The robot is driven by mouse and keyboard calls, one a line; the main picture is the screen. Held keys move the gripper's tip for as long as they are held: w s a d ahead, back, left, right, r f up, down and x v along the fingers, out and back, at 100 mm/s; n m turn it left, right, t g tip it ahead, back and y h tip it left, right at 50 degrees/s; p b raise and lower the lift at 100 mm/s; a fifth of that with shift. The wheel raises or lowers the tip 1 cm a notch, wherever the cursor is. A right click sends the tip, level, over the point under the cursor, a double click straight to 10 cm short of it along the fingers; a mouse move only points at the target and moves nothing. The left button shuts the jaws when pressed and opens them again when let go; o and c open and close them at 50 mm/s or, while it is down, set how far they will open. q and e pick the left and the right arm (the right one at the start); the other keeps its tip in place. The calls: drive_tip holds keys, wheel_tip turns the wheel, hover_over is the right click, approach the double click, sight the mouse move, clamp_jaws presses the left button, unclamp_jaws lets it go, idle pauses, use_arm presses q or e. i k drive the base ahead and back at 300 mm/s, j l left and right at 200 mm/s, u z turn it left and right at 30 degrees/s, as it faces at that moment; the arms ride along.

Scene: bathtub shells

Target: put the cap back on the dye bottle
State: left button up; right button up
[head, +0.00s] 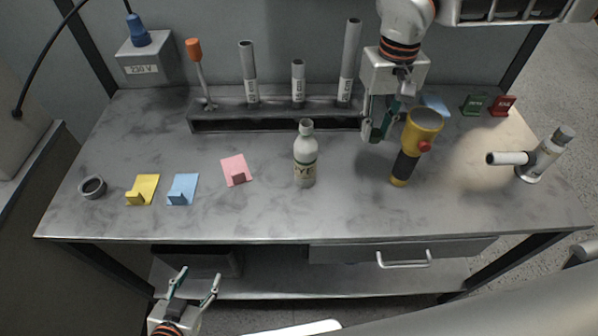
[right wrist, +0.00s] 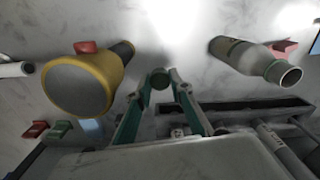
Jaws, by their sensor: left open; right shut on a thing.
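The dye bottle (head: 305,168) is a pale bottle with a label, standing upright on the grey bench. In the right wrist view the bottle (right wrist: 245,58) shows a bare, open mouth. My right gripper (head: 374,132) is above the bench, right of the bottle and left of the yellow torch. It is shut on a small dark green round piece, apparently the cap (right wrist: 160,78), held between its fingertips. The cap is apart from the bottle; in the head view the fingers mostly hide it. My left gripper (head: 194,284) is open and empty, low in front of the bench.
A yellow torch (head: 424,128) stands close beside my right gripper. A dark rack (head: 275,124) with tubes runs behind the bottle. A pipe fitting (head: 546,157) stands far right. Colored hooks, a pink one (head: 236,170) among them, and a dark ring (head: 92,187) lie left.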

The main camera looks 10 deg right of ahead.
sight(305, 146)
drive_tip(key=k+l+u, duration=0.15)
drive_tip(key=k+l, duration=0.2)
drive_tip(key=k+l+u, duration=0.15)
drive_tip(key=k, duration=0.3)
drive_tip(key=l, duration=0.1)
